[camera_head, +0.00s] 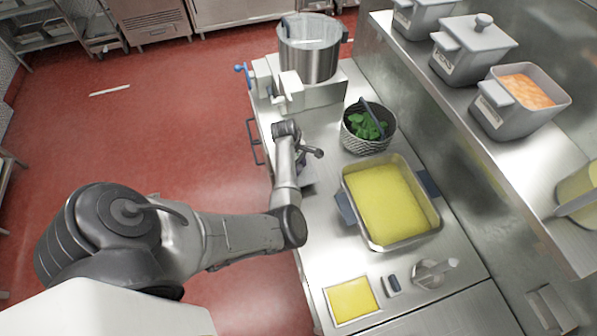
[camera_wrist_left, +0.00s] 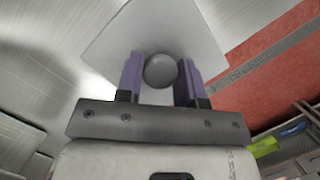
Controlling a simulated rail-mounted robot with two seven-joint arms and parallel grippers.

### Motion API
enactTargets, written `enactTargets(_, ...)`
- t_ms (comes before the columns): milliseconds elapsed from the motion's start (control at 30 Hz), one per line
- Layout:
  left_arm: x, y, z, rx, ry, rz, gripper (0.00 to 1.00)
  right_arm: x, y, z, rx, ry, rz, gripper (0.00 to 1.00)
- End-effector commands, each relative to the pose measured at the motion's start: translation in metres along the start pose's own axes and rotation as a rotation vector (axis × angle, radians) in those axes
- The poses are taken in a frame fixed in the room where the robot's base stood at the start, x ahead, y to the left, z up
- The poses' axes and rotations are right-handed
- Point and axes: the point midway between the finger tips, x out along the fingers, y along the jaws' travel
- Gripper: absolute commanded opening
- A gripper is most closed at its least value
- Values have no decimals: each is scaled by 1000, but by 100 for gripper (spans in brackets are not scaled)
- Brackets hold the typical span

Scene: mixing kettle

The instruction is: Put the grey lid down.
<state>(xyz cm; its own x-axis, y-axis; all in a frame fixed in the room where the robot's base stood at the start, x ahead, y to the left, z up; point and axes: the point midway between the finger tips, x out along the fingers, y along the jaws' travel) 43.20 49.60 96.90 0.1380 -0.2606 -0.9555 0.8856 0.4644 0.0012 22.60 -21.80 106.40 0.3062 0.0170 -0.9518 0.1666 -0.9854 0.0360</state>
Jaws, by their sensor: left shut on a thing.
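The grey lid (camera_wrist_left: 150,30) is a flat square plate with a round grey knob (camera_wrist_left: 160,71). In the left wrist view my left gripper (camera_wrist_left: 161,80) is shut on the knob, a purple finger on each side. In the head view my left arm reaches over the left edge of the steel counter (camera_head: 322,245). A small grey part of what looks like the lid (camera_head: 308,187) shows beside my forearm; the rest is hidden. I cannot tell whether the lid touches the counter. My right gripper is not in view.
An open grey container with orange food (camera_head: 527,91) stands on the right shelf beside a lidded container (camera_head: 472,48). The counter holds a basket of green leaves (camera_head: 367,128), a tray of yellow food (camera_head: 390,205) and a yellow board (camera_head: 352,300). A kettle (camera_head: 310,60) stands behind.

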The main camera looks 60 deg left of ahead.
Motion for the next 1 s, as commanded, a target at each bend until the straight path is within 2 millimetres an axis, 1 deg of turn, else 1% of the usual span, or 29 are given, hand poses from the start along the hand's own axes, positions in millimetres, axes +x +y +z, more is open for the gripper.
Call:
enactTargets(200,27,-1,-8,-1,-1,-3,12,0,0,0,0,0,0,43)
enactTargets(300,35,-1,-11,-1,0,-2,12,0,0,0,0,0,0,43)
enactTargets(633,38,-1,-12,-1,-1,-1,12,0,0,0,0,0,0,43)
enactTargets(767,41,-1,-13,-1,-1,-1,12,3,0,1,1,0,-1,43)
enactTargets(800,40,-1,-12,-1,-1,-1,37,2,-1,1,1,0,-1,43)
enactTargets(1000,40,-1,-12,-1,-1,-1,56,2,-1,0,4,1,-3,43)
